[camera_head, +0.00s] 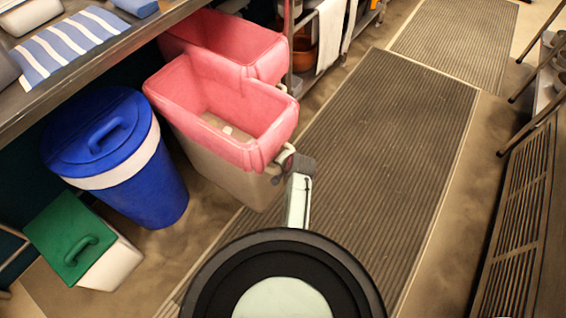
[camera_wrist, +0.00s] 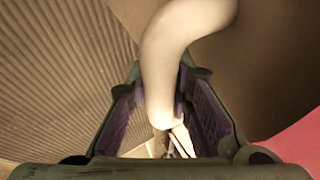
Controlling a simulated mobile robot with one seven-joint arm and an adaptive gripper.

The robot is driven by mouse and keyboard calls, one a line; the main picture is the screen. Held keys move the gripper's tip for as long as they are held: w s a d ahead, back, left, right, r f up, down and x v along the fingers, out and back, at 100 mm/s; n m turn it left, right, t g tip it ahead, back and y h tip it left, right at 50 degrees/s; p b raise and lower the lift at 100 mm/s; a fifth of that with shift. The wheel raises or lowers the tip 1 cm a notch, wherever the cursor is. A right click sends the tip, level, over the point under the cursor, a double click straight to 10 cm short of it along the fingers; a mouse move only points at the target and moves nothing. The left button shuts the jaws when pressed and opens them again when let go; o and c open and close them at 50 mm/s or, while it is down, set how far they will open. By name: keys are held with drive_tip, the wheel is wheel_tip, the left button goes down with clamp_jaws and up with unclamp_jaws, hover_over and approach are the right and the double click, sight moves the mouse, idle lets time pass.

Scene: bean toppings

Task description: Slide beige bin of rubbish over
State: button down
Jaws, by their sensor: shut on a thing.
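The beige bin (camera_head: 222,178) stands on the floor in the head view, with a pink liner (camera_head: 250,152) folded over its rim. A few pale bits lie in its bottom. A pale curved handle (camera_head: 285,156) sticks out at its right end. My gripper (camera_head: 290,165) is at this handle and partly hides it. In the wrist view the handle (camera_wrist: 168,60) runs between the two fingers of my gripper (camera_wrist: 165,110), which is shut on it. The exact finger contact is hard to see.
A second pink-lined bin (camera_head: 225,42) stands right behind. A blue lidded bin (camera_head: 112,150) and a green-lidded bin (camera_head: 85,250) stand to the left, under the counter (camera_head: 110,48). A ribbed floor mat (camera_head: 390,130) lies clear to the right. A shelf rack (camera_head: 305,55) stands behind.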

drive_tip(key=shift+d, duration=0.2)
drive_tip(key=c, duration=1.6)
unclamp_jaws()
drive_tip(key=shift+o, duration=1.2)
drive_tip(key=shift+a, duration=0.1)
drive_tip(key=shift+r, duration=0.1)
drive_tip(key=v, duration=1.2)
